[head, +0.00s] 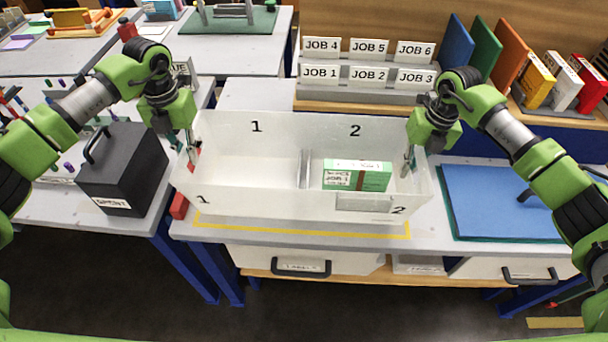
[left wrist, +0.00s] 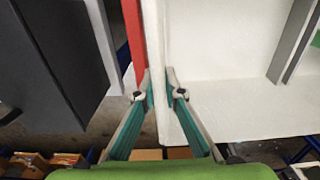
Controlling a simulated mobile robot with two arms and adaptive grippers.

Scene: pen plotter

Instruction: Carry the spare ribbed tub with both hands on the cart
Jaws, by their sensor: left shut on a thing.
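The white tub (head: 250,216) has two compartments marked 1 and 2, parted by a divider (head: 305,170). Compartment 1 at left is empty. A green banded stack labelled JOB 1 (head: 357,175) lies in compartment 2. My left gripper (head: 191,150) is shut on the tub's left end wall; the left wrist view shows its fingers (left wrist: 160,95) on both sides of that white wall (left wrist: 154,45). My right gripper (head: 408,160) is at the tub's right end wall; its fingers are too small to tell whether they are shut. I cannot tell whether the tub touches the table.
A yellow outline (head: 300,232) marks the table under the tub. A black box with a handle (head: 125,170) stands close at left, and a red piece (head: 179,206) is beside the tub. A blue mat (head: 500,203) lies at right. Job label holders (head: 368,75) stand behind.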

